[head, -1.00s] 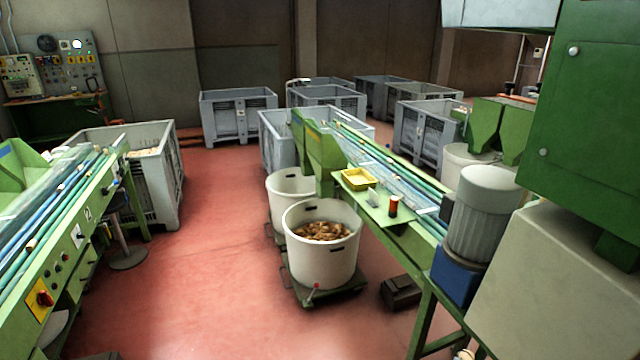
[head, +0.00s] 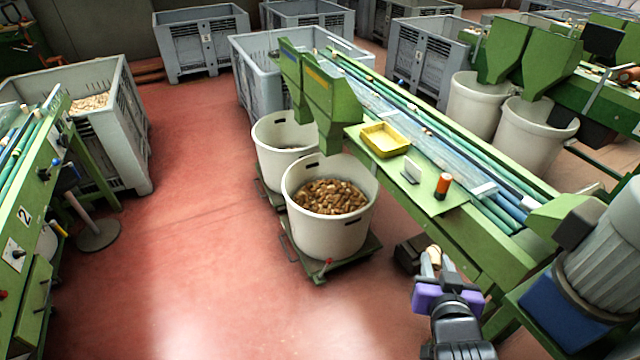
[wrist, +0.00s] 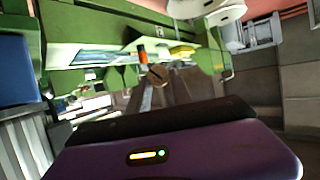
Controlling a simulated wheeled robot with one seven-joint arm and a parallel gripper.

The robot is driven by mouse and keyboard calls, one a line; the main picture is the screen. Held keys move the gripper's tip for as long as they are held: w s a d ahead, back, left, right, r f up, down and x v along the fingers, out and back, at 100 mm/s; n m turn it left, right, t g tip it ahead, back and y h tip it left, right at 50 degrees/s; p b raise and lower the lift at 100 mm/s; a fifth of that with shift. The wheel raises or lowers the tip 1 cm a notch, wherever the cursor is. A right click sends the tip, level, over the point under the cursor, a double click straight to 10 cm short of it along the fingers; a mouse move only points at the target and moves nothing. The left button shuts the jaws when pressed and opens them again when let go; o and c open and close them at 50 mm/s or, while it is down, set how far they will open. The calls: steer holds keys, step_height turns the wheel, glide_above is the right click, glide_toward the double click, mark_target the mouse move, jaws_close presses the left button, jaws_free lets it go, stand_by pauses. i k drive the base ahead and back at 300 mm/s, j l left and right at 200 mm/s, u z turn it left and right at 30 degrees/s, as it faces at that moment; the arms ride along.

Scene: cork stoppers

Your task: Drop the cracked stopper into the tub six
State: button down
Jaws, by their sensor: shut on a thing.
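My gripper (head: 437,262) is at the lower right of the head view, shut on a tan cork stopper (head: 433,252). In the wrist view the stopper (wrist: 157,74) shows its round end with a dark line across it. A white tub (head: 325,228) holding many brown corks stands on a low green trolley, left of and beyond my gripper. A second white tub (head: 275,158) stands behind it, and two more white tubs (head: 476,107) (head: 532,140) stand at the upper right. I can read no number six on any tub.
The green conveyor bench (head: 500,262) runs beside my gripper. On its shelf are a yellow tray (head: 384,140), a small white card (head: 411,170) and an orange cylinder (head: 443,186). A grey motor (head: 605,245) stands at right. The red floor (head: 200,250) is open at left.

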mark_target(313, 210)
steer(key=i+j, duration=0.35)
steer(key=i, duration=0.2)
steer(key=i+j, duration=0.35)
steer(key=i, duration=0.2)
steer(key=i+j, duration=0.35)
steer(key=i, duration=0.2)
steer(key=i+j, duration=0.35)
steer(key=i, duration=0.2)
steer(key=i+j, duration=0.35)
steer(key=i, duration=0.2)
